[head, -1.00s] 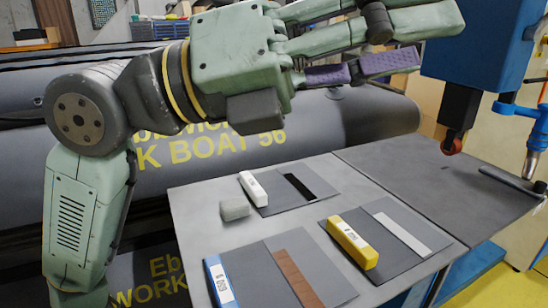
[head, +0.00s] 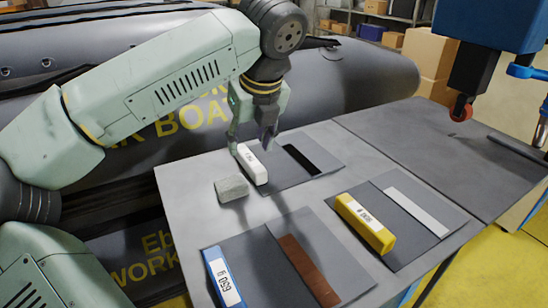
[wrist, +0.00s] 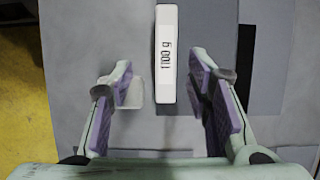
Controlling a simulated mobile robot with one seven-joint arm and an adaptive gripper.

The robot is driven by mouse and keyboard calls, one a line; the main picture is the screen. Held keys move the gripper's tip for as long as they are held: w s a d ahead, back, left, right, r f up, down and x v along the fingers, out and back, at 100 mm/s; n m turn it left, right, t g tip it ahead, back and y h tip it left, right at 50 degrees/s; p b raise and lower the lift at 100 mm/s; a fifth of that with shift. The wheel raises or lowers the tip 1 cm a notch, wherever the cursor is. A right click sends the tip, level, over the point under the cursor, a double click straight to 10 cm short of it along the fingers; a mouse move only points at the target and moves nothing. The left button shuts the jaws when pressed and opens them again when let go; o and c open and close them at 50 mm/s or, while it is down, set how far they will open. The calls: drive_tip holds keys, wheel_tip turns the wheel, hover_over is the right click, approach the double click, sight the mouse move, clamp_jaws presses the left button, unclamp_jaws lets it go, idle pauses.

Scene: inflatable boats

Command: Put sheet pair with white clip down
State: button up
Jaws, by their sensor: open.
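The sheet pair with the white clip (head: 323,146) lies flat on the grey table, with a black strip across it. Its white clip (head: 252,165) runs along the sheets' left edge. My gripper (head: 251,141) points down at the clip's far end. In the wrist view my gripper (wrist: 163,85) is open and empty, its purple-padded fingers on either side of the white clip (wrist: 167,55). The sheet (wrist: 215,40) shows right of the clip. I cannot tell how far the fingertips are above the table.
A grey block (head: 231,188) sits left of the white clip. Sheet pairs with a yellow clip (head: 364,222) and a blue clip (head: 222,277) lie nearer. A machine with a red roller (head: 461,108) stands over the clear right table part (head: 430,150). A grey boat lies behind.

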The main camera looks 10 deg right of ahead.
sight(250, 158)
drive_tip(key=shift+d+p+x, duration=0.25)
drive_tip(key=shift+p+x, duration=0.2)
drive_tip(key=shift+x, duration=1)
drive_tip(key=shift+d+p+x, duration=0.2)
drive_tip(key=shift+p+x, duration=0.25)
drive_tip(key=shift+x, duration=1.05)
drive_tip(key=shift+c, duration=0.6)
clamp_jaws()
